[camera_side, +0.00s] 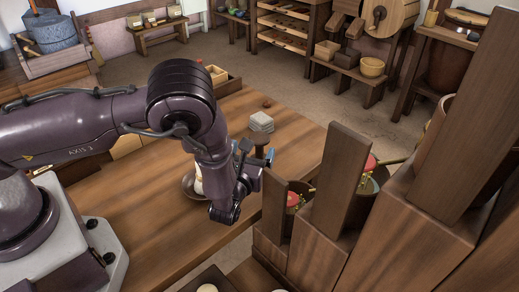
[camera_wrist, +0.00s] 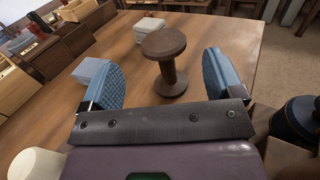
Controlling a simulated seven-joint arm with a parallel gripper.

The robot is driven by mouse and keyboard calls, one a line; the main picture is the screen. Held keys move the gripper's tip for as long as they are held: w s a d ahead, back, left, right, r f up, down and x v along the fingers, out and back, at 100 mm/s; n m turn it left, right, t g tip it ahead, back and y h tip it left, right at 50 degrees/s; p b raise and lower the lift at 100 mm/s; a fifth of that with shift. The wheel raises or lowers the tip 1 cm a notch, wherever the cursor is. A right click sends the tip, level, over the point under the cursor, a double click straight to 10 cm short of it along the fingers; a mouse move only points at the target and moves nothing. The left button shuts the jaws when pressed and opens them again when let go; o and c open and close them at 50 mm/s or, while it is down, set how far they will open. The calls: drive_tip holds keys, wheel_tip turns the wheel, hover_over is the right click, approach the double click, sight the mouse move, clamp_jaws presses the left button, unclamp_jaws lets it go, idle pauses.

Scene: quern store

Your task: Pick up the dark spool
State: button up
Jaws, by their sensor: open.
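The dark spool (camera_wrist: 166,79) stands upright on the wooden table in the wrist view, with a wide round top and a narrower waist. It appears between the two blue padded fingers of my gripper (camera_wrist: 161,62), ahead of them. The fingers are wide apart with nothing held. In the side view, the spool (camera_side: 256,141) shows as a small dark shape just beyond my gripper (camera_side: 269,157), partly hidden by the wrist. I cannot tell the exact gap between fingers and spool.
A stack of pale square pieces (camera_wrist: 150,29) stands behind the spool. A pale block (camera_wrist: 92,70) is beside the left finger. A dark blue rounded object (camera_wrist: 298,121) is at right. Tall wooden posts (camera_side: 341,180) rise close to my gripper's right in the side view.

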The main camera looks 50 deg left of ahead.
sight(256, 145)
drive_tip(key=shift+x, duration=2.75)
drive_tip(key=shift+d, duration=0.15)
drive_tip(key=c, duration=1)
